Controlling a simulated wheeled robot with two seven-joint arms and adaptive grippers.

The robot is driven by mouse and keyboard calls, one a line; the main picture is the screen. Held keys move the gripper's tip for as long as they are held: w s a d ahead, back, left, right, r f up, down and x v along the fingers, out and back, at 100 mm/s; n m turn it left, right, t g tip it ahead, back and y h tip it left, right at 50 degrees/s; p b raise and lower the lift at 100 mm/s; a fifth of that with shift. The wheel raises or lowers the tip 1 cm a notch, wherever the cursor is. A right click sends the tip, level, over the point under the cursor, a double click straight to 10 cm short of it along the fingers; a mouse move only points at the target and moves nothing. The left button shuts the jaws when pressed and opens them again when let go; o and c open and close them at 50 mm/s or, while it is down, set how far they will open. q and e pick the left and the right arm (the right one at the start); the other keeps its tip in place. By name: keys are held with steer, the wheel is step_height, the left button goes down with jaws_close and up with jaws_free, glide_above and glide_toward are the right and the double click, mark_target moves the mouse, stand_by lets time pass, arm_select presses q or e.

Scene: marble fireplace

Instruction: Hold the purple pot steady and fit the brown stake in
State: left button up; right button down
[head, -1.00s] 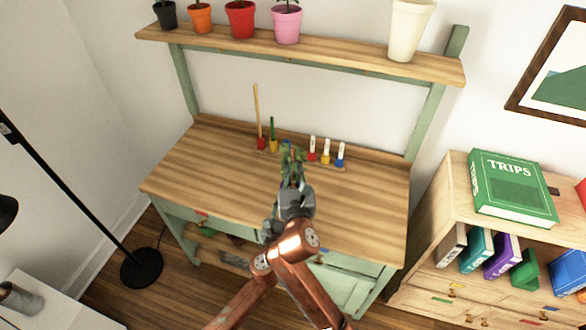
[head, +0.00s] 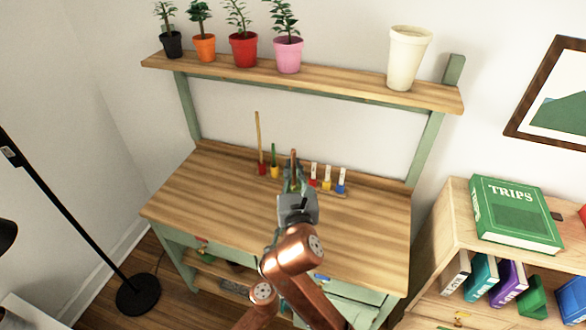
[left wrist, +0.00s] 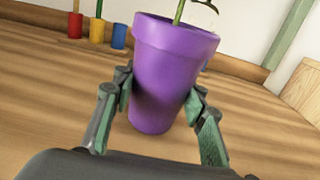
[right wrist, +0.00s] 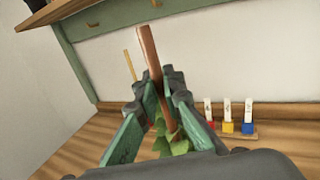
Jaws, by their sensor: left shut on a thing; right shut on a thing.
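The purple pot (left wrist: 168,75) shows in the left wrist view, slightly tilted in the picture, with a green stem at its top. My left gripper (left wrist: 160,88) is shut on it, one finger on each side. The brown stake (right wrist: 149,45) stands steeply between the fingers of my right gripper (right wrist: 157,78), which is shut on it. Green leaves (right wrist: 178,143) show behind the stake's lower part; I cannot tell whether its lower end touches the soil. In the head view my right gripper (head: 293,180) and the stake (head: 294,156) are over the bench; my arm hides the purple pot.
The wooden bench (head: 215,195) is mostly clear. Small coloured holders stand along its back, one with a tall tan stick (head: 258,135). The shelf (head: 340,88) above bears several potted plants and a cream pot (head: 408,60). A bookcase stands right, a black lamp left.

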mark_target(294, 150)
arm_select(q)
steer(key=shift+f, duration=0.4)
arm_select(e)
steer(key=shift+r, duration=0.15)
steer(key=shift+r, duration=0.35)
steer(key=shift+r, duration=0.2)
steer(key=shift+r, duration=0.35)
steer(key=shift+r, duration=0.8)
steer(key=shift+r, duration=0.5)
steer(key=shift+r, duration=0.35)
steer(key=shift+r, duration=0.75)
steer(key=shift+r, duration=0.45)
